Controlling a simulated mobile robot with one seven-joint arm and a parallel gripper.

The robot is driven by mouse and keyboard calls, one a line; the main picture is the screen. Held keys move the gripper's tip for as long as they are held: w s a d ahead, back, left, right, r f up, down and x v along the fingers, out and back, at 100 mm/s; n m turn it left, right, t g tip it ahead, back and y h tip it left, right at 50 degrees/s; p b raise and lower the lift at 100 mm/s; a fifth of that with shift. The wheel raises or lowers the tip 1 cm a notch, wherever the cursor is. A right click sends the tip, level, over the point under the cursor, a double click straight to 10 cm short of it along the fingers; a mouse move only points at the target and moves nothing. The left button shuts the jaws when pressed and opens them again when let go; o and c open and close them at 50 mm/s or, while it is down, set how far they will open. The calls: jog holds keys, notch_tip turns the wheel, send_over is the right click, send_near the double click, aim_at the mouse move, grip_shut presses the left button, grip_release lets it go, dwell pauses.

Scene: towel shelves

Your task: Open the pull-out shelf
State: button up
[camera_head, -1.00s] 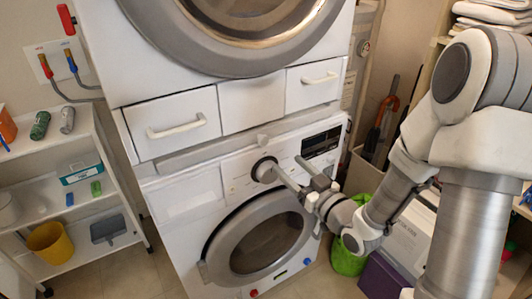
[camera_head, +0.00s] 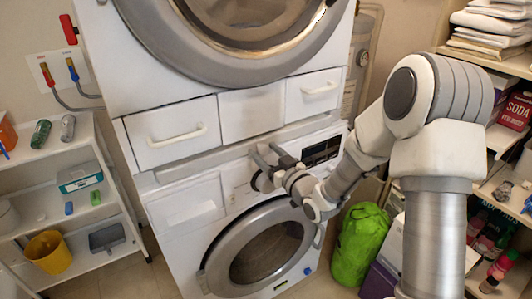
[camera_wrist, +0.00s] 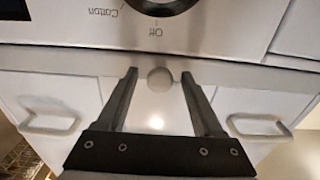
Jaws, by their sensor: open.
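The pull-out shelf (camera_head: 205,158) is a thin pale strip between the drawer unit and the lower washing machine, and it looks flush with the front. Its small round knob (camera_wrist: 160,79) shows in the wrist view, between my gripper's two fingertips. My gripper (camera_head: 262,150) is open in front of the strip. In the wrist view my gripper (camera_wrist: 159,73) has a finger on each side of the knob, with a gap on both sides. In the head view the gripper hides the knob.
Drawers with white handles (camera_head: 178,137) sit just above the strip. The washing machine dial (camera_wrist: 160,4) is close to the fingertips. A white rack (camera_head: 85,150) stands at left. A green bag (camera_head: 361,245) stands on the floor at right, near stocked shelves (camera_head: 500,165).

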grip_shut()
dwell(1.3)
